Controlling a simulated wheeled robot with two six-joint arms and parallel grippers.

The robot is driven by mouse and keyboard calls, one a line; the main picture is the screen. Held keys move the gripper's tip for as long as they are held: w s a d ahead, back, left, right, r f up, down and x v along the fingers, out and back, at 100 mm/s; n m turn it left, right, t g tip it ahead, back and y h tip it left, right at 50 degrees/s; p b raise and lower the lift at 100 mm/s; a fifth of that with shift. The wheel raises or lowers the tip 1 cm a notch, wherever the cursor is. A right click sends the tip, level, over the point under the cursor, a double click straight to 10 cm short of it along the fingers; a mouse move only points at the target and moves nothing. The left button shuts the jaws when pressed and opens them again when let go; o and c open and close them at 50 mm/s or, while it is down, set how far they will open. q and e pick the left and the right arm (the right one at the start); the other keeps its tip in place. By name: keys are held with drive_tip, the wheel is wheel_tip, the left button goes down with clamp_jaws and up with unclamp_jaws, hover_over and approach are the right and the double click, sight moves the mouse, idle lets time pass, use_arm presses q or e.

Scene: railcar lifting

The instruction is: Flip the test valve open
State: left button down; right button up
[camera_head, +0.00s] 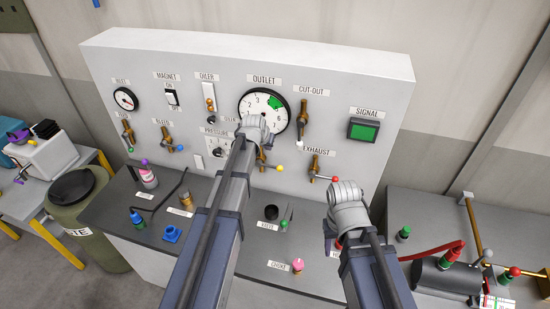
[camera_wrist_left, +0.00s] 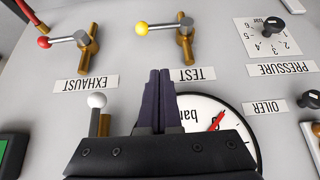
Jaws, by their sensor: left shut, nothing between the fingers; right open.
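The test valve has a brass body and a lever with a yellow ball (camera_head: 279,169), pointing right and slightly down in the head view. In the left wrist view, which is upside down, its brass body (camera_wrist_left: 185,42) stands above the TEST label and the yellow ball points left. My left gripper (camera_wrist_left: 158,98) is shut and empty, in front of the outlet gauge's edge, apart from the test valve. In the head view my left wrist (camera_head: 256,127) hides its fingers and part of the valve. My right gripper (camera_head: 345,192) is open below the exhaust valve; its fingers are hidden.
The exhaust valve's red-ball lever (camera_head: 334,179) is right of the test valve. The cut-out valve's white-ball lever (camera_head: 299,143) is above right. The outlet gauge (camera_head: 277,101) and pressure knob (camera_wrist_left: 272,25) are also close. The shelf below holds a pink-topped choke knob (camera_head: 298,265).

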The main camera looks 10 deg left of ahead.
use_arm(q)
drive_tip(key=shift+f, duration=0.1)
drive_tip(key=b, duration=0.9)
hover_over(269, 166)
drive_tip(key=d, duration=0.1)
wheel_tip(269, 166, down, 9)
drive_tip(key=shift+d+r, duration=0.1)
drive_tip(key=shift+r, duration=0.1)
drive_tip(key=shift+s+f+b, duration=0.2)
drive_tip(key=shift+f+b, duration=0.65)
drive_tip(key=shift+f, duration=0.05)
drive_tip(key=shift+s+f+b, duration=0.15)
drive_tip(key=shift+f+b, duration=0.65)
drive_tip(key=shift+f, duration=0.1)
